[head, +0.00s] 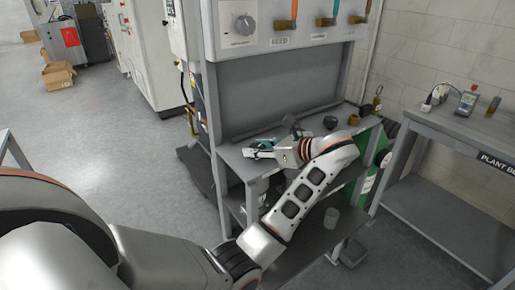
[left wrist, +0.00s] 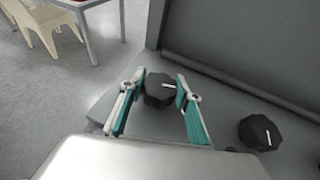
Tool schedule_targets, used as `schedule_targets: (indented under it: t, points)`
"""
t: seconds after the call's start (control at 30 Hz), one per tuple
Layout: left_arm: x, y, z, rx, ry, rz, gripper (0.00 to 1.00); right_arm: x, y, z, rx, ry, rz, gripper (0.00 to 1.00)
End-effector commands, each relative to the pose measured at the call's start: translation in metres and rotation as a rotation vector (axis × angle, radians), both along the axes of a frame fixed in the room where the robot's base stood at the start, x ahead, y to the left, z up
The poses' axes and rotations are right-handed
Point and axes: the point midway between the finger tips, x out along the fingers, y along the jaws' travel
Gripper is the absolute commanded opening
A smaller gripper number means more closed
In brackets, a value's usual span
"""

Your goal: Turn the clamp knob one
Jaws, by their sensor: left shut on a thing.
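Two black clamp knobs with white pointer marks show in the left wrist view. One knob (left wrist: 160,91) sits between the fingers of my left gripper (left wrist: 161,77), which is shut on it. The other knob (left wrist: 260,133) stands apart to the right; in the head view a black knob (head: 330,122) stands on the bench top. In the head view my left gripper (head: 262,149) is low over the left part of the bench, and its wrist mostly hides the held knob. I see no number on either knob. My right gripper is not in view.
The grey bench (head: 232,163) has a dark upright panel (head: 280,90) behind it and a lower shelf (head: 318,238). A control panel with a dial (head: 245,24) is above. A side table (head: 440,123) with small devices stands right. Open floor (head: 150,150) lies left.

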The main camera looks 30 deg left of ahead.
Motion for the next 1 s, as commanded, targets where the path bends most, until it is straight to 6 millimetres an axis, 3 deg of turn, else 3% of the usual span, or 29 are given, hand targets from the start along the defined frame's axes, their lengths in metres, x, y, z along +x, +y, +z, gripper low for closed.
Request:
schedule_targets:
  t: [0.77, 0.8, 0.83, 1.0]
  points:
    - [0.0000, 0.0016, 0.0003, 0.000, -0.003, 0.100, 0.11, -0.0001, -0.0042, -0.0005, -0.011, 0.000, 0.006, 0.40]
    - [0.0000, 0.0017, 0.0004, 0.000, -0.003, 0.100, 0.43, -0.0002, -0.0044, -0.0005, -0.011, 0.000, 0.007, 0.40]
    - [0.0000, 0.0017, 0.0004, 0.000, -0.003, 0.100, 0.51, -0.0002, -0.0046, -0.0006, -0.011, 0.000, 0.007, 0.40]
    - [0.0000, 0.0013, 0.0002, 0.000, -0.003, 0.098, 0.51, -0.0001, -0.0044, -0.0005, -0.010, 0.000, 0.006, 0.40]
